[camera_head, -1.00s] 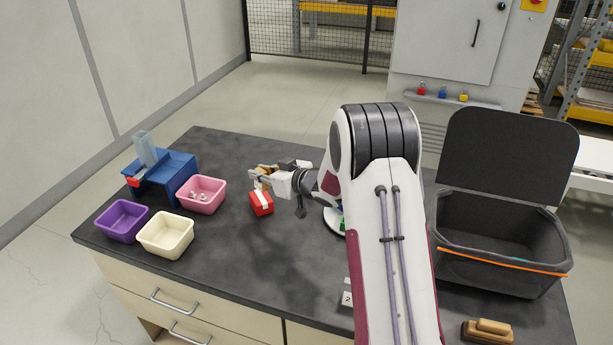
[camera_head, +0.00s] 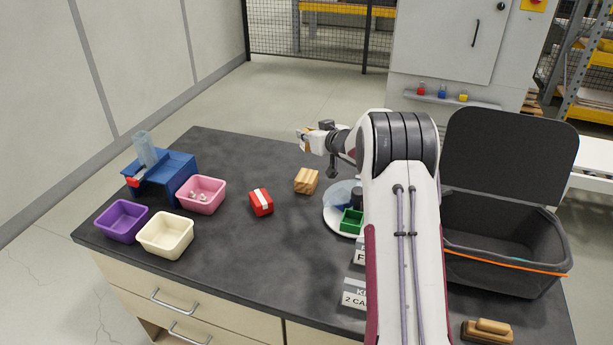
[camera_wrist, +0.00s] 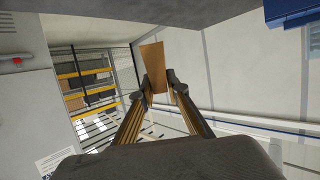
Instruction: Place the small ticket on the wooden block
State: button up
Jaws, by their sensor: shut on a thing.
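The wooden block (camera_head: 306,181) sits on the dark table in the head view, right of the red block. My gripper (camera_head: 303,141) is raised above and behind it in the picture, apart from it. In the wrist view my gripper (camera_wrist: 158,88) is shut on a thin, flat tan-brown piece, the small ticket (camera_wrist: 152,62), which stands up between the fingertips. In the head view the ticket is only a small pale-tan patch at the fingertips.
A red block with a white band (camera_head: 261,202) lies left of the wooden block. Pink (camera_head: 201,207), cream (camera_head: 150,247) and purple (camera_head: 106,232) bins and a blue dispenser (camera_head: 178,163) stand at left. A green tray (camera_head: 350,229) and black crate (camera_head: 470,270) are at right.

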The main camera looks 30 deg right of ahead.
aim_at(307, 151)
dwell(0.3)
jog(key=shift+f, duration=3.15)
jog(key=shift+f, duration=1.85)
jog(key=shift+f, duration=0.15)
jog(key=o, duration=0.9)
jog(key=shift+c, duration=0.2)
jog(key=shift+s+r, duration=0.1)
jog(key=shift+r, duration=0.1)
